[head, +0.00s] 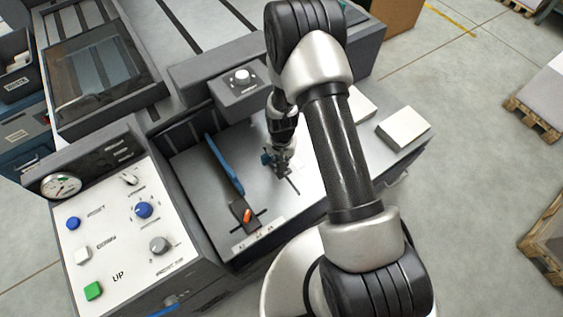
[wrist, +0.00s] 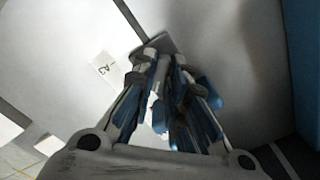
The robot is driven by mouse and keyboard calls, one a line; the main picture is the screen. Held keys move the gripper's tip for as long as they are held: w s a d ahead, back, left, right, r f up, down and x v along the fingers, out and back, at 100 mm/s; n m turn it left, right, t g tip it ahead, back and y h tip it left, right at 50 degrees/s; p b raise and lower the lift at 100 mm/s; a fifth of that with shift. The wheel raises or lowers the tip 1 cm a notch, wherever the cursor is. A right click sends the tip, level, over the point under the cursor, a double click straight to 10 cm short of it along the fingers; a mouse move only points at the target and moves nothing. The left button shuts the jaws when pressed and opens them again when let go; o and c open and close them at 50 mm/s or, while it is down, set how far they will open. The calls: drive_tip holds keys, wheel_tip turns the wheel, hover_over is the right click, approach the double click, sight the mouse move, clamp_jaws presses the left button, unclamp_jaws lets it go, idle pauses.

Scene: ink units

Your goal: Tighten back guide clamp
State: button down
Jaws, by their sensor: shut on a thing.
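My gripper (head: 282,162) reaches down to the right part of the grey feed table (head: 190,170). In the wrist view, my gripper (wrist: 164,82) has its blue-padded fingers closed around a small grey part (wrist: 158,78), which I take to be the back guide clamp. The fingers hide most of this part, so its turn angle cannot be told. A dark thin bar (head: 293,186) shows on the table just below the fingers in the head view.
A long blue guide (head: 224,164) and a dark clamp with an orange lever (head: 247,215) are left of my gripper. A grey unit with a white knob (head: 242,77) stands behind. White paper stacks (head: 403,128) lie right. The control panel (head: 115,235) is at left.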

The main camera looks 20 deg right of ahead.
idle(0.3)
drive_tip(key=c, duration=1.6)
unclamp_jaws()
drive_tip(key=shift+r, duration=0.1)
wheel_tip(320, 180, up, 12)
